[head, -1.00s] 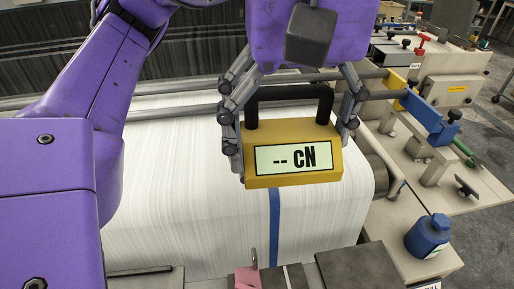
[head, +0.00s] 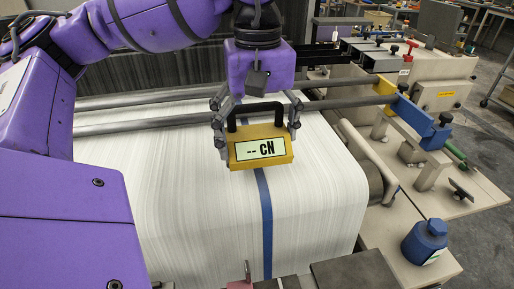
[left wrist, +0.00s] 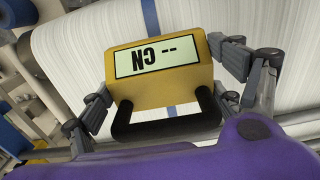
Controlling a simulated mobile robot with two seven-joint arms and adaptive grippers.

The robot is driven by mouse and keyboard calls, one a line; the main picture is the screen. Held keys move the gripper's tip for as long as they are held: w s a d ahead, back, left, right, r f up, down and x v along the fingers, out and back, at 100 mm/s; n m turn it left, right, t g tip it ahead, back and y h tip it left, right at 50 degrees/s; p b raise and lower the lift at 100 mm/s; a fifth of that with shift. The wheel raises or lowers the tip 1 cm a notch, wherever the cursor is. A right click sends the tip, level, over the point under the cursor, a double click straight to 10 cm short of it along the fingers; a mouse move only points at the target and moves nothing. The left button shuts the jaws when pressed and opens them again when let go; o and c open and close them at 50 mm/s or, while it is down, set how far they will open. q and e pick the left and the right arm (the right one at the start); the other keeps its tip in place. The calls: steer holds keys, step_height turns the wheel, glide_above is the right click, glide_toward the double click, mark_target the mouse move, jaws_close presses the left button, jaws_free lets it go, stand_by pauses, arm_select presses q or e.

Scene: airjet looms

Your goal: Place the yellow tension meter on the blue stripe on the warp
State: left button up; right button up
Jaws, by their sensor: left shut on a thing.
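The yellow tension meter (head: 260,150) has a black handle and a display reading "-- cN". My left gripper (head: 257,128) is shut on it, one finger at each side. The meter also shows in the left wrist view (left wrist: 160,65), upside down, between the fingers of the same gripper (left wrist: 165,85). The white warp (head: 190,190) spreads under it. The blue stripe (head: 265,225) runs down the warp and passes behind the meter, which covers part of it. In the left wrist view the stripe (left wrist: 150,15) shows above and below the meter. I cannot tell whether the meter touches the warp.
Metal bars (head: 150,122) cross the warp behind the meter. A blue bottle (head: 425,241) stands on the loom's right side, near a blue and yellow bracket (head: 412,112). A dark plate (head: 345,274) and a pink part (head: 240,284) lie at the front edge.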

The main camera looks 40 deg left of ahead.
mark_target(257, 150)
arm_select(q)
steer(key=f, duration=0.3)
steer(key=shift+w+a+f, duration=0.2)
steer(key=shift+a+f, duration=0.05)
steer(key=shift+a, duration=0.05)
steer(key=shift+f, duration=0.2)
steer(key=shift+f, duration=0.1)
steer(key=o, duration=1.4)
step_height(257, 150, up, 12)
steer(key=shift+r+p, duration=0.15)
steer(key=shift+p, duration=0.3)
